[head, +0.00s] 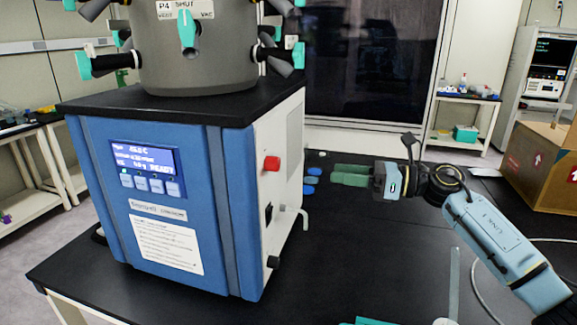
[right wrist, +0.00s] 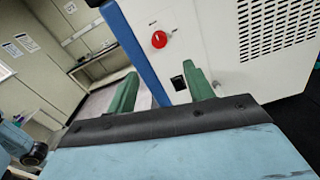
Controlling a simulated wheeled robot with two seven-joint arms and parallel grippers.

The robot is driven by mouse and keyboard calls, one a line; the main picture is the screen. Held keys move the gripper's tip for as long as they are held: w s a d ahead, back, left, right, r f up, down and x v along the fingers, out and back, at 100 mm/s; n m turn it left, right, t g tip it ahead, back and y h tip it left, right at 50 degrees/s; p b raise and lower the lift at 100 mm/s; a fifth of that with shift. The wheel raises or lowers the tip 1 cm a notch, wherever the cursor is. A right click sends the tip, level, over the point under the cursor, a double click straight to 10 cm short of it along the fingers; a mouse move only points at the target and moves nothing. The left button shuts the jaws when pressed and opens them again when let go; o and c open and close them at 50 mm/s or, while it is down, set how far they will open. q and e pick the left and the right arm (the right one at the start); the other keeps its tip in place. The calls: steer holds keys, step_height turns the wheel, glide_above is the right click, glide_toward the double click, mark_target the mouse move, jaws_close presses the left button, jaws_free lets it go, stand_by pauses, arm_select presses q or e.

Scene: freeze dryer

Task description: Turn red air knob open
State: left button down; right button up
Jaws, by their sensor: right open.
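The red air knob (head: 271,163) sticks out from the white right side panel of the blue freeze dryer (head: 165,215). In the right wrist view the red knob (right wrist: 159,39) shows as a round red disc on the white panel, above and between my green fingers. My right gripper (head: 335,174) is open and empty, to the right of the dryer and apart from the knob, with its fingers pointing toward the panel. Its spread fingers also show in the right wrist view (right wrist: 162,86). My left gripper is not in view.
A black switch (right wrist: 178,83) sits below the knob, and a vent grille (right wrist: 283,25) lies to its right. Small blue round objects (head: 311,180) lie beyond the dryer's right side. The black table (head: 370,245) is largely clear there. A cardboard box (head: 540,165) stands at far right.

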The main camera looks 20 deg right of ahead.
mark_target(279, 165)
steer(key=p+x, duration=0.2)
steer(key=x, duration=1)
steer(key=shift+w+a, duration=0.15)
steer(key=shift+a, duration=0.15)
steer(key=shift+c, duration=0.2)
steer(key=c, duration=0.9)
